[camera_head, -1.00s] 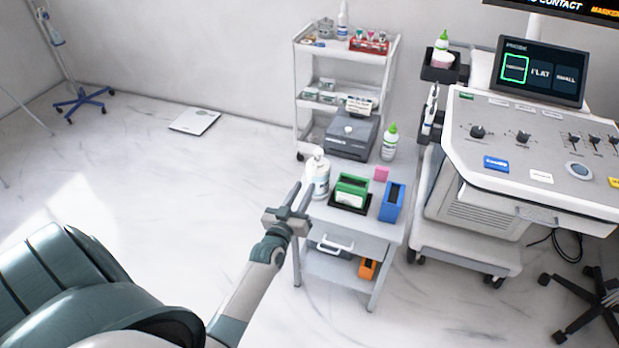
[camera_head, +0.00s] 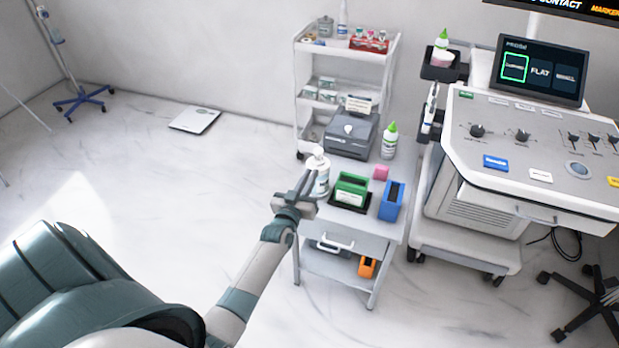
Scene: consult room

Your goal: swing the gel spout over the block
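The gel bottle (camera_head: 319,178) is white with a pump head (camera_head: 318,154). I cannot tell which one the task calls the block. My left gripper (camera_head: 309,180) is just in front of the bottle and overlaps its lower part in the picture. Its fingers look close together, and I cannot tell whether they touch the bottle. Which way the spout points is too small to tell. My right gripper is out of view.
A blue holder (camera_head: 391,201) stands at the cart top's (camera_head: 372,222) right edge. A grey device (camera_head: 350,135) and a green-capped bottle (camera_head: 390,141) stand behind. The machine console (camera_head: 540,120) is at the right.

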